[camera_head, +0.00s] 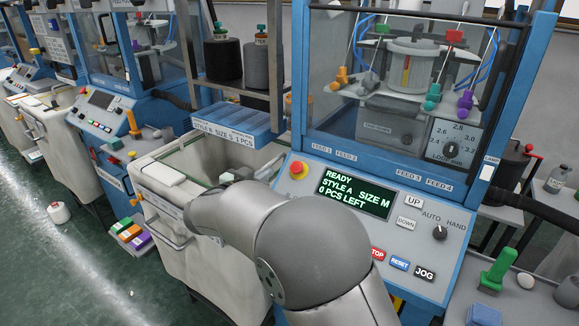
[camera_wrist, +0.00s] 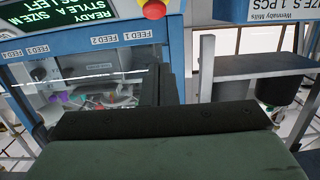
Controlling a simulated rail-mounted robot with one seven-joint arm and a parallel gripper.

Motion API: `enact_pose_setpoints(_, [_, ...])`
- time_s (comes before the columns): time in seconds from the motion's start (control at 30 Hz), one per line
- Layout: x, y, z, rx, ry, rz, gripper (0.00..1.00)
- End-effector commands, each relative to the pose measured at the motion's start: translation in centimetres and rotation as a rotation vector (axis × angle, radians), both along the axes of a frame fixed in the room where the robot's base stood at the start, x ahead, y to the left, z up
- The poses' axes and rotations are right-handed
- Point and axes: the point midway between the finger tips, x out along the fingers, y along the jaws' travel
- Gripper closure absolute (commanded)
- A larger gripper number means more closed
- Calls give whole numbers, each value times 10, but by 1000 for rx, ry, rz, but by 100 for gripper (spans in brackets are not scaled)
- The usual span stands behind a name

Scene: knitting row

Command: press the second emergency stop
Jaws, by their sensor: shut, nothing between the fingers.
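A red emergency stop on a yellow base (camera_head: 297,169) sits at the upper left of the nearest machine's control panel (camera_head: 430,262). It also shows at the top edge of the wrist view (camera_wrist: 154,9), partly cut off. A small red knob (camera_head: 73,88), perhaps another emergency stop, is on the panel of the machine further left. My gripper (camera_head: 236,177) is mostly hidden by my arm in the head view, over the white bin and left of the near panel. It appears apart from the red button. It is shut and empty; its dark body (camera_wrist: 160,122) fills the lower wrist view.
A cloth-sided bin (camera_head: 165,235) stands left of the near panel, with a blue labelled tray (camera_head: 238,128) behind it. A shelf holds dark yarn cones (camera_head: 222,58). The near panel also has a red STOP key (camera_head: 378,254). The green floor (camera_head: 75,270) at left is mostly open.

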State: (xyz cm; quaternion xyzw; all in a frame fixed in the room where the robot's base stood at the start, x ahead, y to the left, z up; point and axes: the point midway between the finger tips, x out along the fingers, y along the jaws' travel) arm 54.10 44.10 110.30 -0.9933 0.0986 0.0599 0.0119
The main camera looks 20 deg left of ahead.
Motion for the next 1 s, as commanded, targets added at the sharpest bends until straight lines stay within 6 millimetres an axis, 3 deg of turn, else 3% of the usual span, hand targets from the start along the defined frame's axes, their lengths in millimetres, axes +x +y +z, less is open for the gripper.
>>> enact_pose_setpoints(0.17, [-7,3,-3,-15,-2,-30,100])
enact_pose_setpoints(0.53, [0,1,-3,-14,-2,-31,100])
enact_pose_setpoints(0.67, [18,-4,-4,-15,-2,-33,100])
enact_pose_setpoints(1.0, [88,-20,-12,-15,-2,-32,100])
